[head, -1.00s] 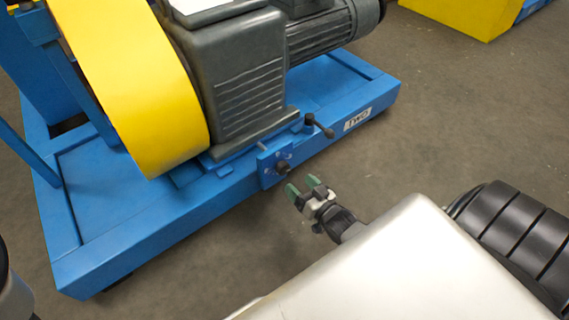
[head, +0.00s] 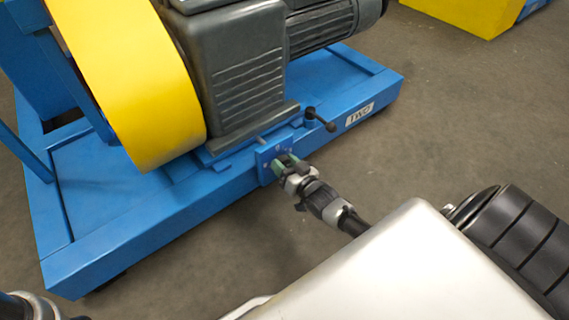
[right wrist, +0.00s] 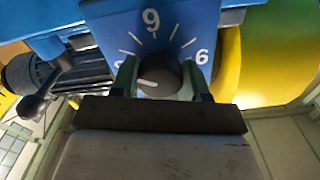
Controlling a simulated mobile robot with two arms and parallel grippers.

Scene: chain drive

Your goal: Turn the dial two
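The dial (right wrist: 160,77) is a dark round knob on a blue plate (right wrist: 185,20), which bears a 9 at the top, a 6 at the right and tick marks. A white mark on the knob points left. The plate (head: 264,168) also shows in the head view on the side of the blue frame, near a "TWO" label (head: 360,114). My right gripper (head: 286,163) is at the plate. In the right wrist view its green fingers (right wrist: 160,82) stand open on either side of the knob; I cannot tell if they touch it. My left gripper is out of view.
A dark clamp lever (head: 320,120) sticks out from the frame close to the right of the plate. A grey motor unit (head: 240,80) and a yellow guard (head: 130,80) stand on the blue frame (head: 150,230). The floor (head: 460,110) to the right is clear.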

